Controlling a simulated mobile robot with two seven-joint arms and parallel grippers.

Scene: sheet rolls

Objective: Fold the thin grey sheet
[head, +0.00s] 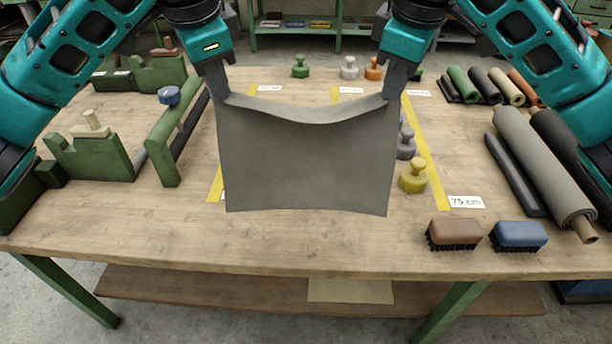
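The thin grey sheet (305,160) hangs between my two grippers above the middle of the wooden table. Its top edge sags between the two held corners and its lower edge hangs toward the front of the table. My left gripper (222,95) is shut on the sheet's upper left corner. My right gripper (389,95) is shut on its upper right corner. The sheet hides part of the table and parts of the yellow tape lines (425,160) behind it.
Green wooden stands (95,157) are at the left. Grey rolls (545,170) lie at the right. A brown brush (453,234) and a blue brush (518,236) sit front right. A yellow knobbed weight (413,177) stands just right of the sheet. The front left table (130,225) is clear.

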